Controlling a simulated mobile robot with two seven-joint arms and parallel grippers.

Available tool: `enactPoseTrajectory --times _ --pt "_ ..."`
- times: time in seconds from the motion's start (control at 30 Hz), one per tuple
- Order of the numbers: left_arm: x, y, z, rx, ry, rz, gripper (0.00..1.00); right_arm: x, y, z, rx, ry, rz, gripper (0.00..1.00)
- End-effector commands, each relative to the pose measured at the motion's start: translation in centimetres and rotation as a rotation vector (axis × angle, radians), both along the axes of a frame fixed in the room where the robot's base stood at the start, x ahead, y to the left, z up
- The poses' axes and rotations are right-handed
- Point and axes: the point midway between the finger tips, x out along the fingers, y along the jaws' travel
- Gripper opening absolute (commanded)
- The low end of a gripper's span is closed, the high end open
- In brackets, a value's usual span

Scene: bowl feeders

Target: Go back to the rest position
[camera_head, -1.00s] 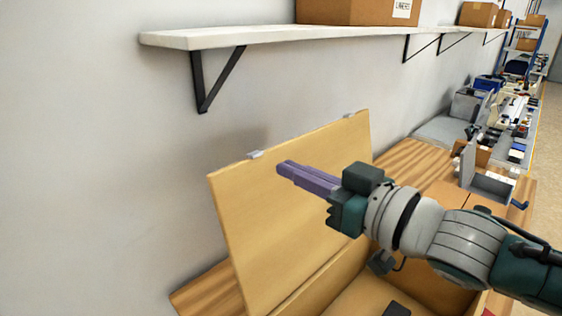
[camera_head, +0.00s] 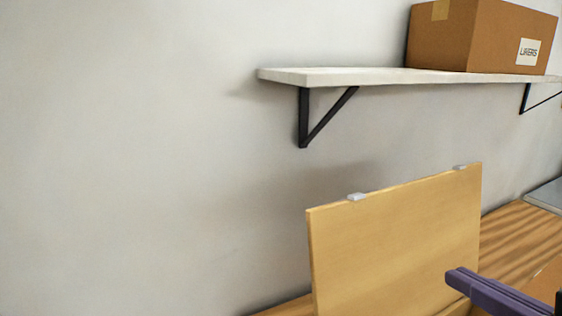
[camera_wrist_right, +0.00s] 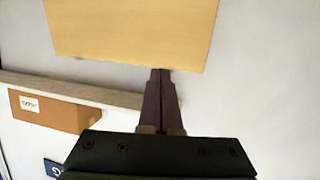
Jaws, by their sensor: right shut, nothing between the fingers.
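My right gripper (camera_head: 488,290) shows at the lower right of the head view, its purple fingers pointing left in front of an upright wooden lid panel (camera_head: 400,240). In the right wrist view the gripper (camera_wrist_right: 160,75) has its fingers together with nothing between them. The lid panel (camera_wrist_right: 135,30) fills the top of that view, near the fingertips; I cannot tell whether they touch it. My left gripper is in neither view.
A white wall shelf (camera_head: 370,77) on black brackets holds a cardboard box (camera_head: 480,38) at the upper right. A wooden worktop (camera_head: 515,240) shows at the right behind the panel. The grey wall on the left is bare.

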Motion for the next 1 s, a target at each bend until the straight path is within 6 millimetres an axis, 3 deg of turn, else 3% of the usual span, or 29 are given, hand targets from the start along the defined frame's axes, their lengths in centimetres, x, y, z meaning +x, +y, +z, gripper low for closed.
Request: enactPoseTrajectory --times 0.2,0.47,0.5,0.6,0.8,1.0 --pt "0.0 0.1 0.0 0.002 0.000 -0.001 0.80 -6.9 0.4 -4.7 -0.101 0.437 -0.127 0.00" --pt "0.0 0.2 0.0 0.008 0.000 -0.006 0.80 -17.1 2.4 -6.4 -0.158 0.889 -0.061 0.00" --pt "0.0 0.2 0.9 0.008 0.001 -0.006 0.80 -18.2 2.6 -5.3 -0.164 0.935 -0.044 0.00" --pt "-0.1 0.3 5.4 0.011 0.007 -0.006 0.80 -17.9 2.4 -0.8 -0.170 0.923 -0.049 0.00" --pt "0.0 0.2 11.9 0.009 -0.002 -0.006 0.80 -17.9 2.4 5.4 -0.171 0.923 -0.050 0.00" --pt "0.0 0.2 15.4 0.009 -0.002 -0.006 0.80 -17.8 2.3 8.8 -0.171 0.923 -0.051 0.00"
